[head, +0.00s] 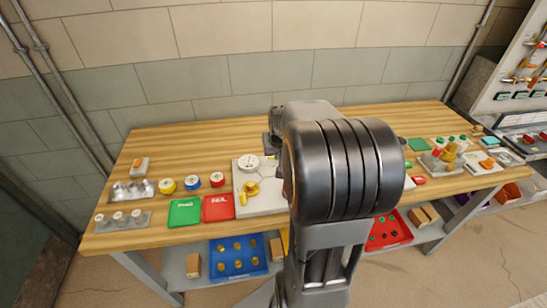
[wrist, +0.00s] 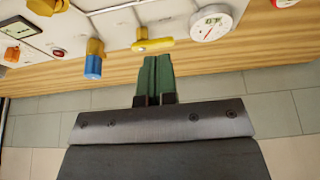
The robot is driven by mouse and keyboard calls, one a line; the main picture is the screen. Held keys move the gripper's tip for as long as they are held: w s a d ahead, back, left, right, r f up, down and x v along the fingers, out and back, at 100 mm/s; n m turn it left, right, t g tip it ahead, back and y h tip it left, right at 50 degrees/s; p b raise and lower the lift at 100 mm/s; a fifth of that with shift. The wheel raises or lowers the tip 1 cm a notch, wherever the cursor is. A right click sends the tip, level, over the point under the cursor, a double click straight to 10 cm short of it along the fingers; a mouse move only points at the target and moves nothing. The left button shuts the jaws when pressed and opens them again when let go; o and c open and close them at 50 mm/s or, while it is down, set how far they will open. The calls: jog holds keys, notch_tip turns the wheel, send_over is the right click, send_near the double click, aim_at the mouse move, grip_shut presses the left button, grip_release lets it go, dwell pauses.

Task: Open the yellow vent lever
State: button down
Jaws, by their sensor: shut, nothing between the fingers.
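The yellow lever (wrist: 152,45) shows in the wrist view as a short bar lying across the picture, with a small yellow knob at its upper middle. It sits on a pale panel between a round white gauge and a yellow-and-blue handle. My gripper (wrist: 156,58) has its green fingers shut and empty. The fingertips are just below the lever in the wrist view; I cannot tell whether they touch it. In the head view my arm covers the middle of the bench and hides my gripper and, it seems, this lever.
The gauge (wrist: 211,23) and the yellow-and-blue handle (wrist: 93,62) flank the lever closely. On the wooden bench (head: 150,237), left of my arm, are a yellow valve (head: 250,188), a green tray (head: 184,212) and a red tray (head: 219,208). A block wall stands behind.

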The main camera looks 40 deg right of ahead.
jog(key=p+x, duration=0.1)
jog(key=x, duration=0.8)
jog(key=w, duration=0.1)
jog(key=w+d+p, duration=0.1)
jog(key=shift+w+d+f, duration=0.1)
jog(key=shift+w+f, duration=0.05)
jog(key=shift+w, duration=0.1)
jog(key=shift+w+d+p, duration=0.3)
jog(key=shift+w, duration=0.3)
jog(key=shift+d+f, duration=0.1)
